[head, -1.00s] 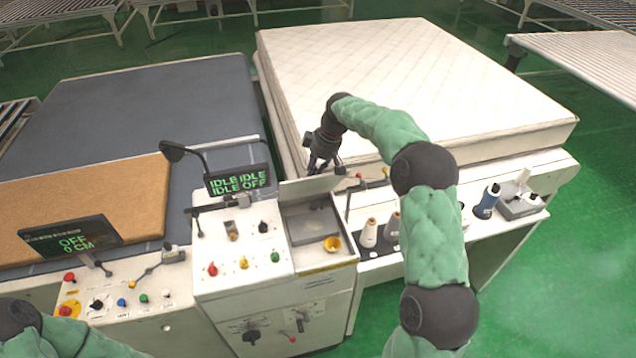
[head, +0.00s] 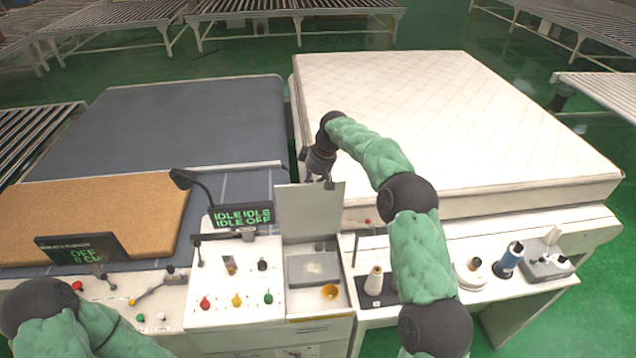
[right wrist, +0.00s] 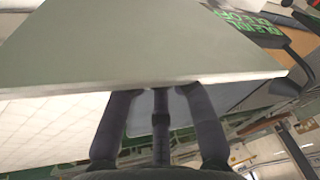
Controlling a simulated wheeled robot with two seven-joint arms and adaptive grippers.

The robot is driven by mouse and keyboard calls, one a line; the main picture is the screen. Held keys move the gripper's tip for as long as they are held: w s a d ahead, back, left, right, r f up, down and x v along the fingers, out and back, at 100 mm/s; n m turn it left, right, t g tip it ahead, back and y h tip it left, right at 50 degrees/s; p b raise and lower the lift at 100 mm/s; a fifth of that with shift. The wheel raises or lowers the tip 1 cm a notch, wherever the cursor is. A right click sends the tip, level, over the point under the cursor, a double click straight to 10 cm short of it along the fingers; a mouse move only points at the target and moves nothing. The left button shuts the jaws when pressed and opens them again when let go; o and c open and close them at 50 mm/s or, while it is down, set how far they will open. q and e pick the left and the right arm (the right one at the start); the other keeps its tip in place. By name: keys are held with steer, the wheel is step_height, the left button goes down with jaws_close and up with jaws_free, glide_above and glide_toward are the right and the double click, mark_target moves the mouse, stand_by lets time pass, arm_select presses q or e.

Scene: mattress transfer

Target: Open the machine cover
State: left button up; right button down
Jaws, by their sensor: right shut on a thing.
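The machine cover (head: 309,211) is a pale flat panel standing raised at the back of the open recess (head: 314,268) on the control console. My right gripper (head: 322,182) is at the cover's top edge and shut on it. In the right wrist view the cover (right wrist: 135,45) fills the upper part, with the dark fingers (right wrist: 160,100) at its edge; the fingertips are partly hidden by the panel. My left gripper is out of view; only part of the left arm shows at the lower left of the head view.
The console (head: 220,300) carries knobs and a display (head: 240,217) left of the cover. A white mattress (head: 450,125) lies behind my right arm. A brown board (head: 95,215) lies at left.

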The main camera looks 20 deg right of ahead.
steer(key=shift+w+d, duration=0.25)
steer(key=shift+w, duration=0.25)
steer(key=c, duration=1.1)
jaws_free()
steer(key=shift+o, duration=0.8)
steer(key=shift+w+f, duration=0.25)
steer(key=shift+w, duration=0.15)
steer(key=v, duration=1.1)
steer(key=shift+r, duration=0.4)
steer(key=shift+d, duration=0.1)
